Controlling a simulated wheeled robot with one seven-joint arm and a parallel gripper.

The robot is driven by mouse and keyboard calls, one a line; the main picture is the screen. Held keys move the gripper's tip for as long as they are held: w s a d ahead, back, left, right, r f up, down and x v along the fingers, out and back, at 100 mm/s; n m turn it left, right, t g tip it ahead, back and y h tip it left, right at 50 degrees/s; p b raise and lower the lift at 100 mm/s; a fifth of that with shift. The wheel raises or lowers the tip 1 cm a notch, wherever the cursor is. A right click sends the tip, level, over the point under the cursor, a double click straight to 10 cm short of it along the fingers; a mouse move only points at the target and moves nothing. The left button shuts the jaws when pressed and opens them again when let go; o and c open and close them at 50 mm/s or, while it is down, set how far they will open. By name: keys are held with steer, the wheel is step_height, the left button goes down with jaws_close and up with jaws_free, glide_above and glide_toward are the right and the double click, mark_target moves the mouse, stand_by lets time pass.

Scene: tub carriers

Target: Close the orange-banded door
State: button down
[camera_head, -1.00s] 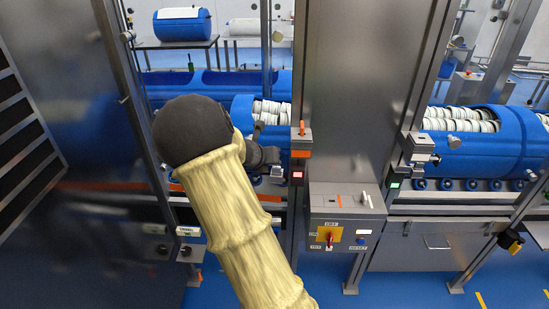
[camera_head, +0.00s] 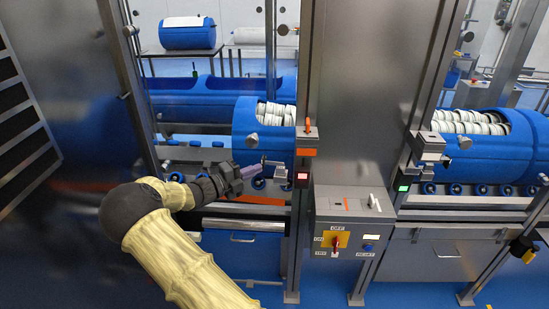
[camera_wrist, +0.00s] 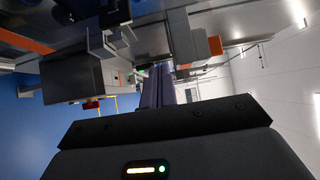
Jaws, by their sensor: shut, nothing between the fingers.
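A thin orange band (camera_head: 262,200) runs low across the left bay opening, partly hidden behind my arm. I cannot tell clearly which panel it belongs to or how far that door stands open. A steel frame upright (camera_head: 128,85) leans at the left of this opening. My gripper (camera_head: 254,171) is shut and empty, in front of the left bay, pointing right toward a small metal latch piece (camera_head: 276,170) by the central post. Whether it touches is unclear. The wrist view shows the shut fingers (camera_wrist: 158,88) pointing at metal fittings, with an orange strip (camera_wrist: 25,40) at upper left.
A post with an orange-marked box (camera_head: 305,152) and a red light (camera_head: 302,177) borders the left bay. A control box (camera_head: 346,222) stands right of it. Blue tubs (camera_head: 262,115) with white contents sit on rollers. The right bay's light (camera_head: 403,188) is green.

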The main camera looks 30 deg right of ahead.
steer(key=p, duration=0.3)
glide_toward(291, 148)
steer(key=s+d, duration=0.3)
steer(key=d, duration=0.1)
steer(key=shift+w+d, duration=0.2)
steer(key=shift+w, duration=0.25)
steer(key=shift+w+d, duration=0.25)
steer(key=shift+w, duration=0.2)
steer(key=shift+w+d+p, duration=0.4)
steer(key=shift+w+d, duration=0.1)
steer(key=shift+w, duration=0.1)
